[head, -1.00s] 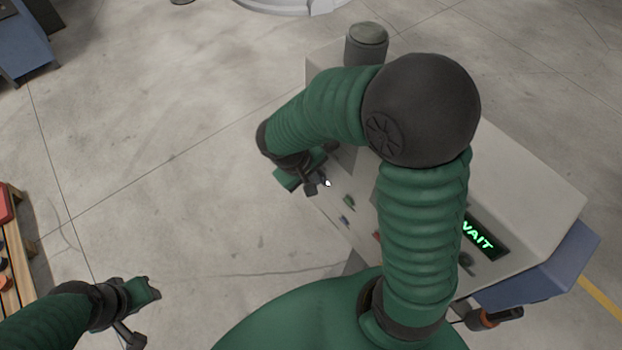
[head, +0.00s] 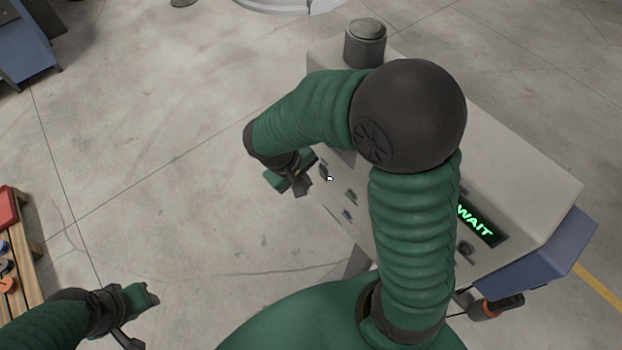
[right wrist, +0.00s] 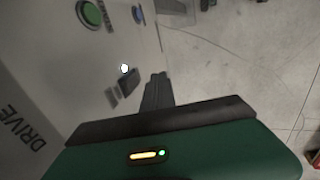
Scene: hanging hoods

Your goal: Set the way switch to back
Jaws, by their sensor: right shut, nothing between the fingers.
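The dark switch with a white tip (right wrist: 126,82), which I take for the way switch, is on the console's panel in the right wrist view. Its white tip (head: 329,179) also shows in the head view, at the panel's left part. Its label and setting cannot be read. My right gripper (head: 303,186) is shut and empty, just left of the switch and apart from it. A dark finger (right wrist: 157,92) shows close beside the switch in the right wrist view. My left gripper (head: 142,318) is open and empty, low at the left, far from the console.
The pale console (head: 525,185) has a lit "WAIT" display (head: 478,222) and a grey cylinder (head: 366,43) on top. Its panel carries a green button (right wrist: 90,13) and a blue button (right wrist: 138,13). My right arm covers part of it. A wooden rack (head: 30,285) stands left; floor between is clear.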

